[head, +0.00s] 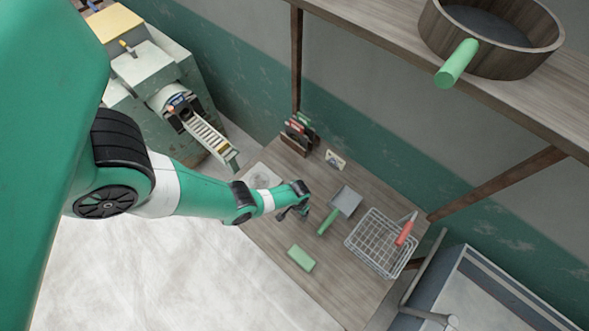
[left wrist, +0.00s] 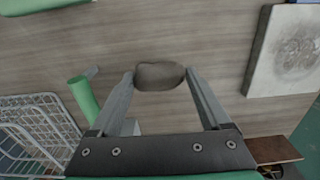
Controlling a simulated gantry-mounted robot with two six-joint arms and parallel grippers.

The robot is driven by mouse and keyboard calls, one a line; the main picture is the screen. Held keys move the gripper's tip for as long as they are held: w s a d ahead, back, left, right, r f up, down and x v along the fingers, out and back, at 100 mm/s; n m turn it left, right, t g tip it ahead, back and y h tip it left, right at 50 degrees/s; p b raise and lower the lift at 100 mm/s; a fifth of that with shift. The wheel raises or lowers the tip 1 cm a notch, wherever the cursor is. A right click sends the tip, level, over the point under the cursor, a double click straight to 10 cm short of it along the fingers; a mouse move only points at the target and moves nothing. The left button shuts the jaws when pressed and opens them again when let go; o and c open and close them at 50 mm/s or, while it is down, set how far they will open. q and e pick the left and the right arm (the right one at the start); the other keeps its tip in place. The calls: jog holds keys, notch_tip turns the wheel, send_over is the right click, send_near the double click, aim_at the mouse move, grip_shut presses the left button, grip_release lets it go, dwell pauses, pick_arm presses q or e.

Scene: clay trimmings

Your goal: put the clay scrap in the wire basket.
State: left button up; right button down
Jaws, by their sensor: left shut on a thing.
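My left gripper (head: 293,212) is over the wooden table in the head view. In the left wrist view its two fingers are closed on the clay scrap (left wrist: 160,76), a rounded grey-brown lump between the fingertips. I cannot tell how high the scrap is above the table, and it is not clear in the head view. The wire basket (head: 358,243) stands to the right of the gripper, near the table's right end. The basket also shows at the lower left of the left wrist view (left wrist: 40,112). My right gripper is in neither view.
A green-handled pan (head: 345,201) lies between gripper and basket. A red-handled tool (head: 404,233) is at the basket's right side. A green block (head: 300,258) lies near the front edge. A pale slab (left wrist: 285,50) is on the other side. A shelf (head: 400,30) overhangs behind.

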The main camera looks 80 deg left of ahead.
pick_arm(q)
jog(key=shift+a+f, duration=0.15)
jog(key=shift+a, duration=0.05)
jog(key=f+b, duration=0.4)
jog(key=shift+a, duration=0.4)
jog(key=shift+d+f, duration=0.15)
jog(key=shift+d, duration=0.05)
jog(key=o, duration=1.2)
jog(key=shift+o, duration=0.2)
notch_tip(320, 180, up, 13)
jog(key=p, duration=1.2)
jog(key=shift+f, duration=0.3)
jog(key=shift+c, duration=1)
